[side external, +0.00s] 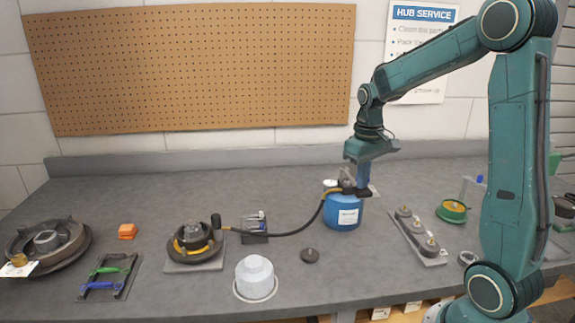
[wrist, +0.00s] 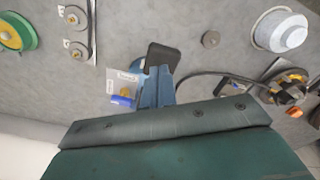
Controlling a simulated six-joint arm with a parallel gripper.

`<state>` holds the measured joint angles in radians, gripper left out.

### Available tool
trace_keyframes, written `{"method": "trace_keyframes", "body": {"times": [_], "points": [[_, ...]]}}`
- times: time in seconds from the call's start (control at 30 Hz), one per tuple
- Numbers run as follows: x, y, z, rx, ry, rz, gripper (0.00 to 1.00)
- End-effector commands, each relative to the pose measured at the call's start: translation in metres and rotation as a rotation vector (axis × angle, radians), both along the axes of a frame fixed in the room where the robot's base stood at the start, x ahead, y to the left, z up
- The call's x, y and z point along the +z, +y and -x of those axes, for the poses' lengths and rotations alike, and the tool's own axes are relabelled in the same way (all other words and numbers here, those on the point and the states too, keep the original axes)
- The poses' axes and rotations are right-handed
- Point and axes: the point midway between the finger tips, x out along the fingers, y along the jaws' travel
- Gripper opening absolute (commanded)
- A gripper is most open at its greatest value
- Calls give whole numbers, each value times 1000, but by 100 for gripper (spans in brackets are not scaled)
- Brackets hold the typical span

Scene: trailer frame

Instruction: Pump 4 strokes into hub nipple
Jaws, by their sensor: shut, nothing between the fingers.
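The blue grease pump canister (side external: 343,211) stands upright on the bench with a white label and a dark pump head (side external: 347,181). A black hose (side external: 290,232) runs from the pump to a dark coupler (side external: 217,221) at the right side of the hub (side external: 193,239). I cannot tell whether the coupler sits on the nipple, which is hidden. The hub shows a yellow ring and also appears in the wrist view (wrist: 288,87). My gripper (side external: 362,189) points down at the pump head, shut and empty.
A white tub (side external: 256,277) and a small dark disc (side external: 310,255) lie in front. A tray with several round parts (side external: 418,236) and a green spool (side external: 453,210) stand right. A drum (side external: 47,246), orange block (side external: 127,231) and tool tray (side external: 108,277) stand left.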

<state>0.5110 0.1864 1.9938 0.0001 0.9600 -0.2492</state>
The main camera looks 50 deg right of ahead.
Motion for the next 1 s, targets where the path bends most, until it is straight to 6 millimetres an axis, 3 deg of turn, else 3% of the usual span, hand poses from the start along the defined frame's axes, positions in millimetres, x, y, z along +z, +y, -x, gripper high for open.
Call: {"method": "trace_keyframes", "body": {"times": [1.0], "points": [[64,-3,-3,0,0,0,0]]}}
